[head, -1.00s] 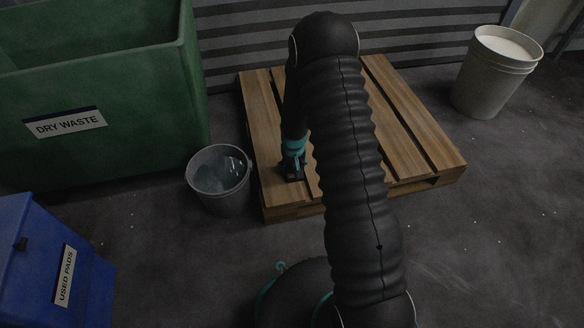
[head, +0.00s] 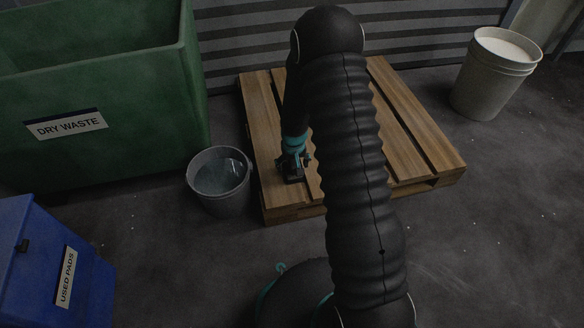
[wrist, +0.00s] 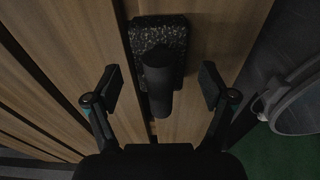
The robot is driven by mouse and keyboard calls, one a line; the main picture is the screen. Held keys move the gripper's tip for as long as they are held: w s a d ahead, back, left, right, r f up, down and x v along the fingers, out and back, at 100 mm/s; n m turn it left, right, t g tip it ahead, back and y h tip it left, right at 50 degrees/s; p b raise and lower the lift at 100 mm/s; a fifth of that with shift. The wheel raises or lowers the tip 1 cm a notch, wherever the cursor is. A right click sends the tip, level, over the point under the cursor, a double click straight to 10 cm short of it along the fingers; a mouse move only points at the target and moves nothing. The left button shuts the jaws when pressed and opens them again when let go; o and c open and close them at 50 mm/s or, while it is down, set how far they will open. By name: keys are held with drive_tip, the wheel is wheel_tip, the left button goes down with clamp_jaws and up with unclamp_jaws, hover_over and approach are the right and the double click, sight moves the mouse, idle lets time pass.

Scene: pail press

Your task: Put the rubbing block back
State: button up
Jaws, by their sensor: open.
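The rubbing block (wrist: 160,38) lies on the wooden pallet (wrist: 215,50) in the wrist view. It has a dark speckled base and a black upright handle (wrist: 157,88) that points toward the camera. My gripper (wrist: 160,88) is open, with one finger on each side of the handle and a gap on both sides. In the head view my gripper (head: 294,162) is low over the left front part of the pallet (head: 265,130), with the dark block (head: 293,178) just below it. My arm hides the middle of the pallet.
A grey pail (head: 220,200) with clear liquid stands just left of the pallet; its rim also shows in the wrist view (wrist: 275,105). A green dry waste bin (head: 100,160) and a blue used pads bin (head: 30,270) stand left. A white bucket (head: 485,85) stands back right.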

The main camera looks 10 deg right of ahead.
sight(293, 165)
drive_tip(key=r, duration=0.3)
drive_tip(key=r+p, duration=0.1)
drive_tip(key=r, duration=0.2)
drive_tip(key=s+r, duration=0.1)
drive_tip(key=r, duration=0.2)
drive_tip(key=shift+s+r, duration=0.1)
drive_tip(key=shift+r, duration=0.1)
drive_tip(key=s+r+t, duration=0.1)
drive_tip(key=s+r, duration=0.4)
drive_tip(key=r, duration=0.6)
drive_tip(key=s+r+t, duration=0.1)
drive_tip(key=s+r, duration=0.4)
drive_tip(key=r, duration=0.7)
drive_tip(key=s+r+t, duration=0.1)
drive_tip(key=s+r, duration=0.3)
drive_tip(key=s, duration=0.5)
drive_tip(key=s+r+t, duration=0.1)
drive_tip(key=s+r, duration=0.4)
drive_tip(key=s, duration=0.5)
drive_tip(key=shift+r, duration=0.15)
wheel_tip(293, 165, up, 7)
drive_tip(key=p, duration=0.7)
